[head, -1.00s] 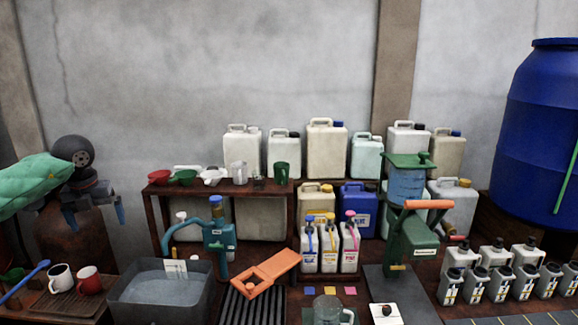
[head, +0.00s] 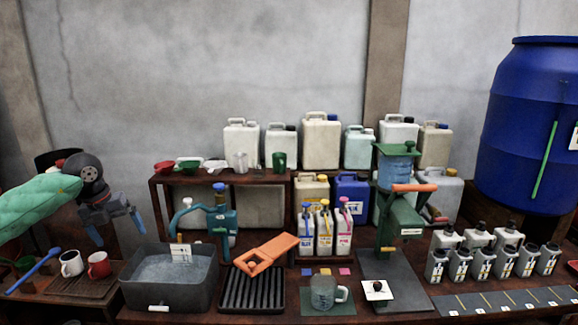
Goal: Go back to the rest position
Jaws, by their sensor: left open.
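My left gripper (head: 119,228) is at the left of the head view, on the end of my arm in its green padded sleeve. Its two blue-tipped fingers are apart and nothing is between them. It hangs above and behind the red mug (head: 99,265) and the left edge of the grey water basin (head: 195,292), apart from both. My right gripper is not in the head view.
A white mug (head: 71,263) stands beside the red one. An orange tool (head: 266,254) lies over a black ribbed tray (head: 237,292). A glass mug (head: 323,292) stands on a green mat. A green press (head: 400,220) and a blue barrel (head: 530,130) stand to the right.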

